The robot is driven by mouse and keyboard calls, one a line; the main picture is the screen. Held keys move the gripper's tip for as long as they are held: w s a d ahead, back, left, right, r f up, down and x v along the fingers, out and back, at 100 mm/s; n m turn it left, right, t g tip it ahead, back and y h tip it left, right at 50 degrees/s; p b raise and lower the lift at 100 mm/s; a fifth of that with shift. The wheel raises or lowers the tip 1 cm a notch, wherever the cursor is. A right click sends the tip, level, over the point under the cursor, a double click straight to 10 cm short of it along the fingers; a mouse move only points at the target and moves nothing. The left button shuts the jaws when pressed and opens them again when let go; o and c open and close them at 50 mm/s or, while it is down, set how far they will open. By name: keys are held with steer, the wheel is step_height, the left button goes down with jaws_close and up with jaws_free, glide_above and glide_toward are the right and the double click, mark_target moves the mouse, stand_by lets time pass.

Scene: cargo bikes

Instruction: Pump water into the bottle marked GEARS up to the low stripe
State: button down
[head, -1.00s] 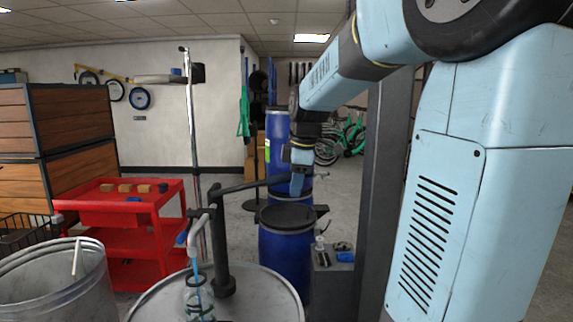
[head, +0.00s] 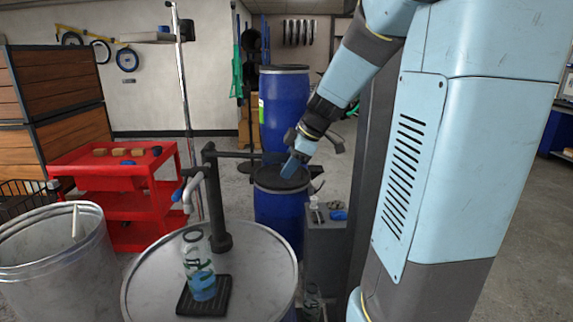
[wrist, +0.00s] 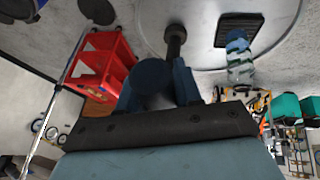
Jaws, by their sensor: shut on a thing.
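A clear bottle (head: 200,272) stands upright on a black mat (head: 222,303) on the drum top, below the pump spout (head: 188,200). It holds blue water in its lower part and has dark bands; I cannot read its mark or tell exactly how the water meets the low stripe. The black pump (head: 219,225) has a lever (head: 240,155) reaching right, about level. My gripper (head: 293,166) is shut on the lever's far end; the wrist view shows the fingers (wrist: 160,88) around a dark round part. The bottle also shows in the wrist view (wrist: 238,60).
The pump stands on a pale drum (head: 255,265). A blue barrel (head: 280,218) and a grey box (head: 328,250) are close behind. A red cart (head: 115,180) and an open metal bin (head: 50,255) stand left. Bare floor lies beyond.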

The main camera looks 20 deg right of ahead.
steer(key=shift+d+f, duration=0.1)
steer(key=shift+f, duration=0.1)
steer(key=c, duration=1.2)
jaws_free()
steer(key=shift+o, duration=0.6)
steer(key=shift+w+f, duration=0.15)
steer(key=shift+o, duration=1.2)
steer(key=v, duration=1.4)
